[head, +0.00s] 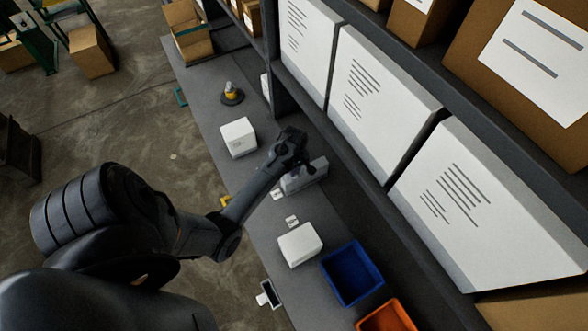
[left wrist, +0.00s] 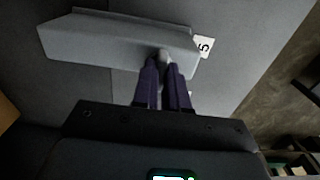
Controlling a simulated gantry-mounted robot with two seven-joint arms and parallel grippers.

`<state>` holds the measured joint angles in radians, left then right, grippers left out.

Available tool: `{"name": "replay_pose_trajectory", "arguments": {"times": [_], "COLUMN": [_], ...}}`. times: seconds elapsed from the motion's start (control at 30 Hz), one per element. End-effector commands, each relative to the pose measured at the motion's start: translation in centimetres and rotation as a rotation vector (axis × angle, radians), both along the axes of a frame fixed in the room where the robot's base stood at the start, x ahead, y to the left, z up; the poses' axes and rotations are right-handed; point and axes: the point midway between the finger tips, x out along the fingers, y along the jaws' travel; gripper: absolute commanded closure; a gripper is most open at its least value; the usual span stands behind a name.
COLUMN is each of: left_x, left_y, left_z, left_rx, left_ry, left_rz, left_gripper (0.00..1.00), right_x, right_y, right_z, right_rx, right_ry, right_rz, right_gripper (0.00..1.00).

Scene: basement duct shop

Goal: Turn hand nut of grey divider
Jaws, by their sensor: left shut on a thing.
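The grey divider (head: 303,178) stands on the grey bench in the head view, and it fills the upper part of the left wrist view (left wrist: 110,40). My right gripper is not in view.
White boxes (head: 239,138) (head: 300,244) stand on the bench on both sides of the divider. A blue bin (head: 351,273) and an orange bin (head: 386,317) are nearer. A yellow and black object (head: 232,94) stands farther back. White panels (head: 378,97) line the right side.

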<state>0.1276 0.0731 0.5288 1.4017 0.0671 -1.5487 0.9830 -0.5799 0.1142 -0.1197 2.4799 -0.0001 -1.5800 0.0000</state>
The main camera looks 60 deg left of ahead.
Motion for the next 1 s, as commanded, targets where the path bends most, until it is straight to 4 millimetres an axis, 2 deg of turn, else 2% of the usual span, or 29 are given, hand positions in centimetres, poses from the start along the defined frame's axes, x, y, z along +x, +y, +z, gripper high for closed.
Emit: {"name": "replay_pose_trajectory", "arguments": {"times": [0.27, 0.47, 1.0], "left_x": [0.00, -0.01, -0.01], "left_y": [0.01, 0.02, 0.02], "left_z": [0.02, 0.02, 0.03], "left_rx": [0.000, 0.000, 0.000], "left_ry": [0.000, 0.000, 0.000], "left_rz": [-0.030, -0.122, -0.605], "left_gripper": [1.00, 1.00, 1.00], "right_x": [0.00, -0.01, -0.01], "right_y": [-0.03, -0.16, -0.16], "right_z": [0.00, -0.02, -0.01], "right_rx": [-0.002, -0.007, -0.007], "right_ry": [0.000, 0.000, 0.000], "right_rz": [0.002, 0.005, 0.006], "right_gripper": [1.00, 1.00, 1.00]}}
